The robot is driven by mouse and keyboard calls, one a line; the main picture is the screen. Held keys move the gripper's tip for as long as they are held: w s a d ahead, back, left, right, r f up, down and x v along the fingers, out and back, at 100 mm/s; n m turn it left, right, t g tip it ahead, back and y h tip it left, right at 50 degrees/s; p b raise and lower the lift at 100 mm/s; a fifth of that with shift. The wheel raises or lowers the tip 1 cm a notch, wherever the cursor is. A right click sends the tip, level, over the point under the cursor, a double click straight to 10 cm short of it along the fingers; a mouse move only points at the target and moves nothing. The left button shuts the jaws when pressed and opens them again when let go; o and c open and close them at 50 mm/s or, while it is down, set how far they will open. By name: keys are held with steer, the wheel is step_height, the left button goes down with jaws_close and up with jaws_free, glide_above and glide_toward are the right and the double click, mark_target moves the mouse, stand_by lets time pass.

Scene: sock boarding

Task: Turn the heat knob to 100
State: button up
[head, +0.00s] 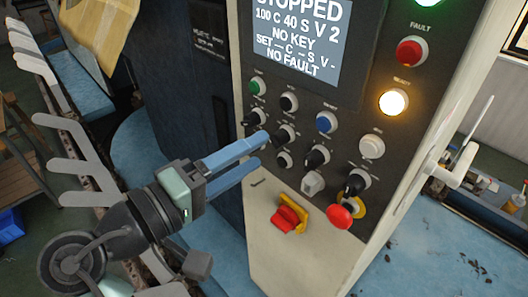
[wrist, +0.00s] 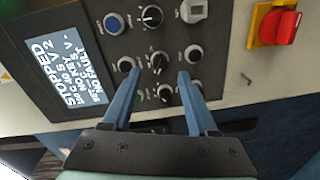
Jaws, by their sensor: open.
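The control panel (head: 335,140) has several small black knobs, and their labels are too small to read, so I cannot tell for sure which is the heat knob. My gripper (head: 265,150) is open, its two blue fingers pointing at the left part of the panel. In the wrist view, a black knob with a white mark (wrist: 158,62) lies between the lines of the two fingertips (wrist: 159,74), just ahead of them. The same knob shows in the head view (head: 284,134). The gripper holds nothing. The screen (head: 298,38) reads STOPPED, 100 C 40 S V 2, NO KEY, NO FAULT.
Close around are a black button (head: 289,102), a blue button (head: 326,122) and another black knob (head: 316,157). A red switch on a yellow plate (head: 290,217) and a red mushroom button (head: 340,215) stick out lower down. A ready lamp (head: 394,102) glows.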

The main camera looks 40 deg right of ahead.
steer(key=s+a+b, duration=0.1)
steer(key=a+b, duration=0.2)
steer(key=a, duration=0.6)
steer(key=shift+s+r, duration=0.2)
steer(key=w+a+r+n+t+y+b, duration=0.25)
steer(key=w+r+t+y, duration=0.45)
steer(key=w+t, duration=0.5)
steer(key=s+a+r+t+y+b, duration=0.1)
steer(key=s+a+r+t+y, duration=0.2)
steer(key=s+r+t+y, duration=0.2)
steer(key=s+a+r+m+t+y+b, duration=0.1)
steer(key=s+a+r+t+y, duration=0.2)
steer(key=s+r+t+y, duration=0.2)
steer(key=s+r+t, duration=0.3)
steer(key=r, duration=0.1)
steer(key=shift+a+r+b, duration=0.25)
steer(key=shift+r+b, duration=0.1)
steer(key=shift+b, duration=0.05)
